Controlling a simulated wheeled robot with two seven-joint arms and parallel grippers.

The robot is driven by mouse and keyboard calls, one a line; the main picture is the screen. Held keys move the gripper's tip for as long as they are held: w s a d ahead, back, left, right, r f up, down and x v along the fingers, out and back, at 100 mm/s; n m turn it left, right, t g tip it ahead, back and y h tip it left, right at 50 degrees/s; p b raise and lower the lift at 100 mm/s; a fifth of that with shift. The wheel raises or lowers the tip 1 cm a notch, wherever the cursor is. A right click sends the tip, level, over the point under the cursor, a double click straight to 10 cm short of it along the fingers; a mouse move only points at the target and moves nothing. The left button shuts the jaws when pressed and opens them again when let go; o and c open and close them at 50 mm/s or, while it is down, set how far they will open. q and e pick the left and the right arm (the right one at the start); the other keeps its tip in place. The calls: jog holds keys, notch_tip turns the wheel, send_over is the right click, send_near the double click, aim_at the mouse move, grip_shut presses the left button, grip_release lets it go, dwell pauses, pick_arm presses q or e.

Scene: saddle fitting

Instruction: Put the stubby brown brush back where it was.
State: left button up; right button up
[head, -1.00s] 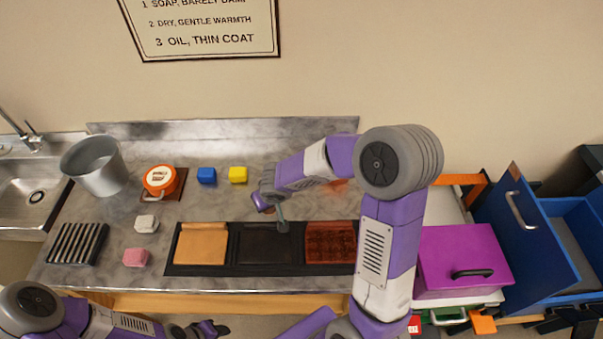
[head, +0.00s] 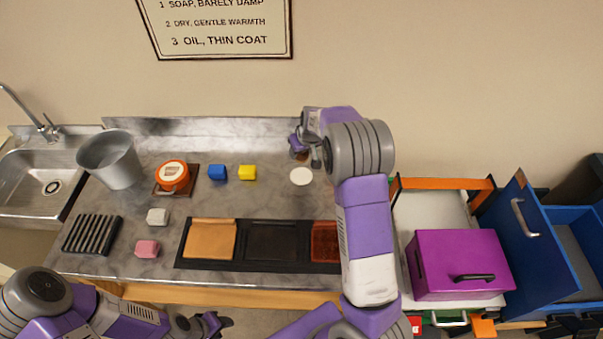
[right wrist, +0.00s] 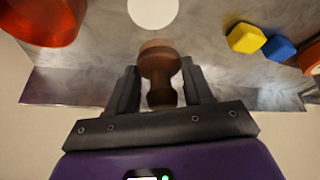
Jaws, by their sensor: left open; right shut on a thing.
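The stubby brown brush (right wrist: 160,72) has a round knob and a narrower waist. In the right wrist view it sits between the two dark fingers of my right gripper (right wrist: 163,85), which is shut on it. In the head view my right gripper (head: 301,150) is over the back of the counter, near the backsplash, and mostly hides the brush. A flat white disc (head: 301,176) lies on the counter just in front of it; it also shows in the right wrist view (right wrist: 152,12). My left gripper (head: 210,324) is open and empty, low in front of the counter.
A black tray (head: 240,265) holds tan, black and red-brown panels. Yellow (head: 247,172) and blue (head: 217,172) blocks and an orange-lidded tin (head: 172,176) stand left of the disc. A translucent red vessel (right wrist: 40,18) shows in the right wrist view. A purple box (head: 460,262) is at right.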

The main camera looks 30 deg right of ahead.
notch_tip(320, 180, down, 9)
jog(key=shift+f+b, duration=0.2)
jog(key=shift+b, duration=0.3)
jog(key=shift+f, duration=0.1)
jog(key=o, duration=1.1)
jog(key=shift+r, duration=0.35)
jog(key=p+v, duration=0.1)
jog(key=v, duration=1)
jog(key=shift+s+r, duration=0.2)
jog(key=shift+r, duration=0.1)
